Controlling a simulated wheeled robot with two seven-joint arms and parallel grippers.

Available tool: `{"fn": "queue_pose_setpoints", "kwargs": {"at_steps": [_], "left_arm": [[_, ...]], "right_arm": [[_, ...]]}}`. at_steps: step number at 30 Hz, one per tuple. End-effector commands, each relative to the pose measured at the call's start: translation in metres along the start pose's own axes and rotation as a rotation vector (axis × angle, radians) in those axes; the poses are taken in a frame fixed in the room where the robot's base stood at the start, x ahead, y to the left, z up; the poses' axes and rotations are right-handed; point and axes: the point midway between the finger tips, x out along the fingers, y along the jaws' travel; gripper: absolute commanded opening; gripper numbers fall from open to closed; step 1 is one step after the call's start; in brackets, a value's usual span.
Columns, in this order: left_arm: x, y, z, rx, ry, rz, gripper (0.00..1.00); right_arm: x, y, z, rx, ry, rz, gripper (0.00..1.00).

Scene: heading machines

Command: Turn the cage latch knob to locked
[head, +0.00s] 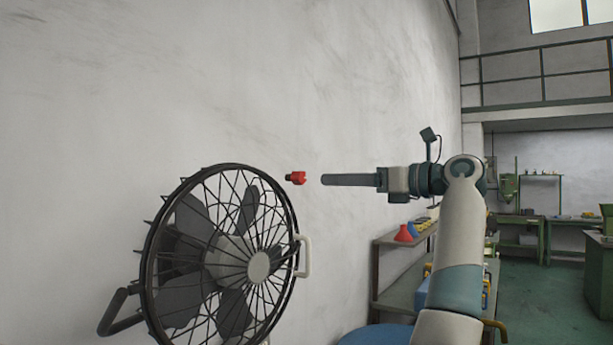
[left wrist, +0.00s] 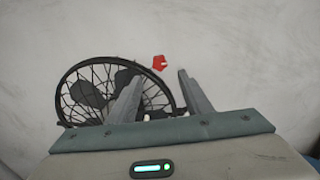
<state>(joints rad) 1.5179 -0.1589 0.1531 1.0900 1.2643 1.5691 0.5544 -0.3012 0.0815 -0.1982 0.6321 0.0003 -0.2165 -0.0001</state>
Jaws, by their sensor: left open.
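The red knob (head: 296,178) is small, with a dark stub on its left side. In the head view it shows against the pale wall, just above and right of the cage (head: 240,175) of a black fan. My left gripper (head: 323,180) points left at the knob, with a small gap between them in the picture. In the left wrist view the knob (left wrist: 159,63) shows beyond and between the tips of my two open fingers (left wrist: 159,78), with a pale mark on its face. The gripper is empty. My right gripper is out of view.
A white handle (head: 303,256) juts from the cage's right side, and a dark bar (head: 120,313) stands at its lower left. The wall (head: 330,80) is behind. A shelf (head: 402,238) with red and blue cones is farther back. The space around the knob looks clear.

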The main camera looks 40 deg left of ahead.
Motion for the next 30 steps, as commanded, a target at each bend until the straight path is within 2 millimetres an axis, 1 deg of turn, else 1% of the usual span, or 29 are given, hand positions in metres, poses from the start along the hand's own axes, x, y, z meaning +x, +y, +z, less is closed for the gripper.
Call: {"fn": "queue_pose_setpoints", "kwargs": {"at_steps": [1, 2, 9, 15, 21, 30], "left_arm": [[0.011, 0.001, 0.002, -0.002, 0.0, 0.003, 0.46], [0.016, 0.001, 0.002, -0.001, 0.0, 0.003, 0.46], [0.058, 0.0, 0.002, 0.001, 0.0, 0.003, 0.46], [0.084, 0.001, 0.002, 0.0, 0.0, 0.003, 0.46], [0.095, 0.0, 0.0, -0.001, 0.0, 0.0, 0.46], [0.096, 0.0, 0.0, -0.001, 0.0, 0.0, 0.46]], "right_arm": [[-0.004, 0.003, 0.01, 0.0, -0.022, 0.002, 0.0], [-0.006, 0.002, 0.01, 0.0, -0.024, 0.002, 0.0], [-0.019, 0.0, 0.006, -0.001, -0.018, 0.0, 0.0], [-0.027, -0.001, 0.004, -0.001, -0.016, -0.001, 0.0], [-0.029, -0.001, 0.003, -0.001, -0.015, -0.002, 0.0], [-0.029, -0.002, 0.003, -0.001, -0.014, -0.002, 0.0]]}}
